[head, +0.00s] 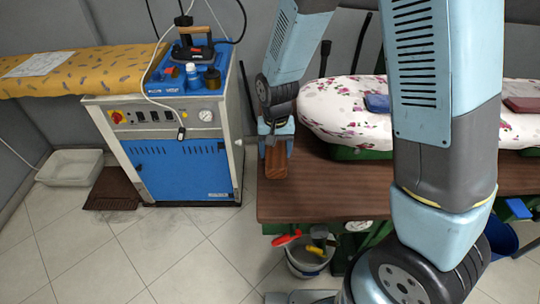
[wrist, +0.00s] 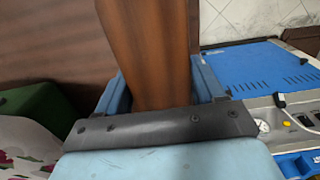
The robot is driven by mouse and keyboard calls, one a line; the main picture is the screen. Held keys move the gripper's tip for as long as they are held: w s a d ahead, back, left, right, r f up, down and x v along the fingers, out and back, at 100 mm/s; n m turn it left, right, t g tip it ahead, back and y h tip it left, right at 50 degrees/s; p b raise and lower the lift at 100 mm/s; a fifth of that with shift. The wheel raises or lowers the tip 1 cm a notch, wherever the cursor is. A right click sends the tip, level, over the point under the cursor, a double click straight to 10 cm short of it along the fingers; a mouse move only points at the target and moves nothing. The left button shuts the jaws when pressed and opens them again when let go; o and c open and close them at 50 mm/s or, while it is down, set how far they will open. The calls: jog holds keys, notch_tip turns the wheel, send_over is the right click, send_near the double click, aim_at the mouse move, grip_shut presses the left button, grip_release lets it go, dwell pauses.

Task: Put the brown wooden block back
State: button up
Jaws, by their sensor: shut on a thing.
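The brown wooden block (head: 276,163) is at the left end of the brown table (head: 330,197) in the head view. My gripper (head: 276,144) is shut on it from above, with the block's lower part showing below the fingers. In the wrist view the block (wrist: 155,45) stretches away between the two blue fingers (wrist: 160,82). Its held part is partly hidden by the gripper body. I cannot tell whether the block touches the tabletop.
A floral ironing pad (head: 345,112) with a blue folded item (head: 377,103) lies right of the gripper. A blue and white steam machine (head: 175,158) stands left, across a gap. A bucket with tools (head: 308,258) is under the table. The front left tabletop is clear.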

notch_tip(320, 180, down, 3)
jog(key=shift+r, duration=0.1)
jog(key=o, duration=1.1)
